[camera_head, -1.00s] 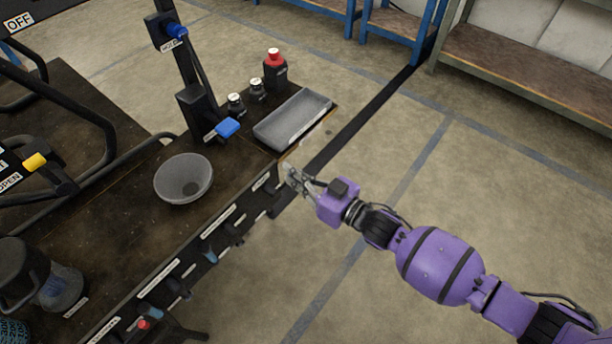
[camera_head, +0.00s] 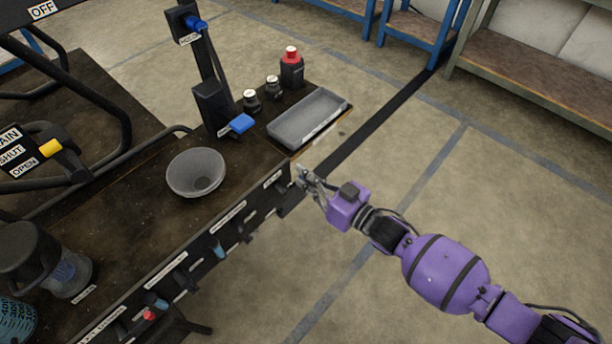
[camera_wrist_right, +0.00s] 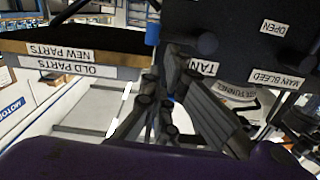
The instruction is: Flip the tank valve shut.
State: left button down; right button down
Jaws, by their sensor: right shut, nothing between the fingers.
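A yellow lever (camera_head: 50,148) sits at the far left in the head view, on a dark part beside labels ending "AIN" and reading "SHUT" and "OPEN". It points outward to the right, nearest between those two words. I cannot tell whether it is the tank valve. My right gripper (camera_head: 303,177) is shut and empty beside the bench's right front corner, far to the right of the lever. My left gripper is out of view.
The dark bench holds a grey bowl (camera_head: 196,172), a grey tray (camera_head: 308,118), a red-capped bottle (camera_head: 292,70), two small bottles and a post with blue handles (camera_head: 241,123). Black tubular frame bars (camera_head: 70,70) surround the left side. Open floor (camera_head: 420,190) lies right of the bench.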

jog(key=shift+w+d+f+m, duration=0.15)
jog(key=shift+d+f+m, duration=0.1)
jog(key=shift+m, duration=0.25)
